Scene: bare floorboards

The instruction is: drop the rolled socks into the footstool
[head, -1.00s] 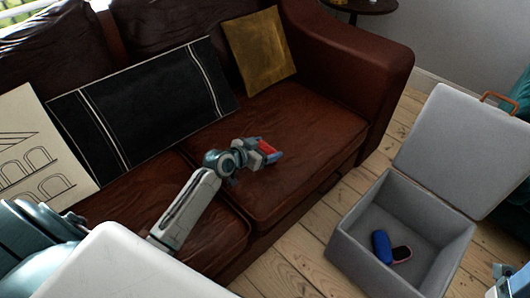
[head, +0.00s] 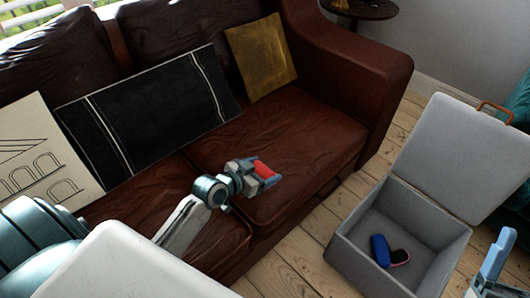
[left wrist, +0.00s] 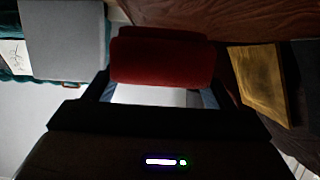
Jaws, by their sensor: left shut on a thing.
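The rolled socks, a red roll (head: 265,170), are held between the fingers of my left gripper (head: 263,174), above the sofa seat. In the left wrist view the red roll (left wrist: 162,60) lies across the shut fingers. The footstool (head: 350,247) is an open grey box on the floor at the right, its lid (head: 455,155) tilted up and back. Inside it lie a blue roll (head: 380,251) and a dark, pink-edged item (head: 400,258). My right gripper (head: 492,265) is partly in view at the lower right corner; its jaw opening is unclear.
A brown leather sofa (head: 310,130) fills the middle and left, with a black striped cushion (head: 150,115), a mustard cushion (head: 262,60) and a white patterned cushion (head: 40,150). A small dark round table (head: 365,8) stands behind. Bare floorboards (head: 305,250) lie between sofa and footstool.

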